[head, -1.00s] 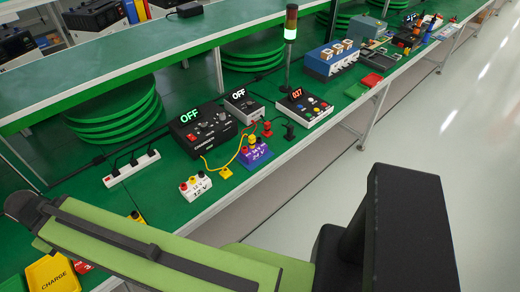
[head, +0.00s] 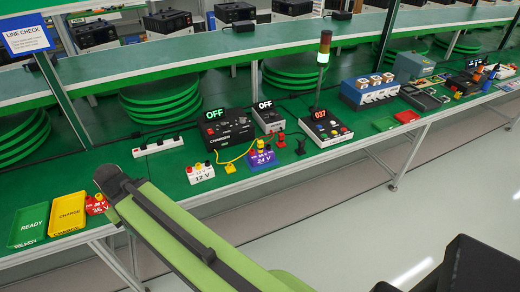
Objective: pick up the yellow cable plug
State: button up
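The yellow cable plug (head: 230,168) lies on the green bench top, between the white 12 V block (head: 200,173) and the purple 24 V block (head: 262,158). A thin yellow cable (head: 240,157) runs near it, by the black charger box (head: 227,131), whose display reads OFF. The plug appears clear of both blocks. My green arm link crosses the lower middle of the head view, left of and below the plug. No gripper fingers show in this view.
A red 36 V block (head: 97,204), a yellow CHARGE tray (head: 67,214) and a green READY tray (head: 33,221) stand at left. A white power strip (head: 158,146) lies behind. A control box (head: 326,129) with a lamp tower stands to the right. Floor is clear at right.

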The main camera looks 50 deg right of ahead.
aim_at(260, 144)
jog(key=z, duration=0.5)
jog(key=i, duration=1)
jog(key=u, duration=0.15)
